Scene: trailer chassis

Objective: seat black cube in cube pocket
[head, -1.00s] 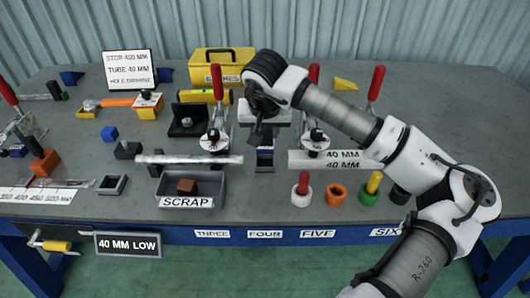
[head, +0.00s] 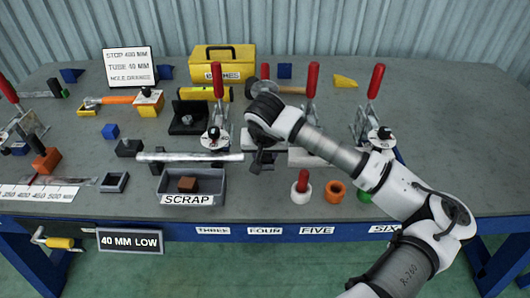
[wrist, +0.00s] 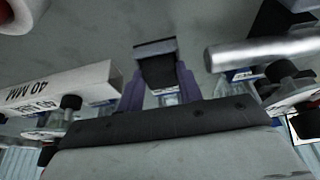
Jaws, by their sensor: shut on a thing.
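My gripper (wrist: 160,85) is shut on a dark block, which looks like the black cube (wrist: 157,70), held between two purple-grey fingers in the wrist view. One face of the block looks lighter grey. In the head view my gripper (head: 262,160) hangs over the middle of the bench, between the silver tube's right end and the 40 MM channel; the held block is mostly hidden there. A small open square frame (head: 113,182), which looks like the cube pocket, lies on the bench at the left, left of the scrap tray, well apart from my gripper.
The scrap tray (head: 215,187) holds a brown block. The silver tube (head: 190,157) lies behind it. Toggle clamps with red handles (head: 312,85) stand upright around my arm. A dark block (head: 128,147) sits behind the square frame. A red-topped peg (head: 303,185) stands right of my gripper.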

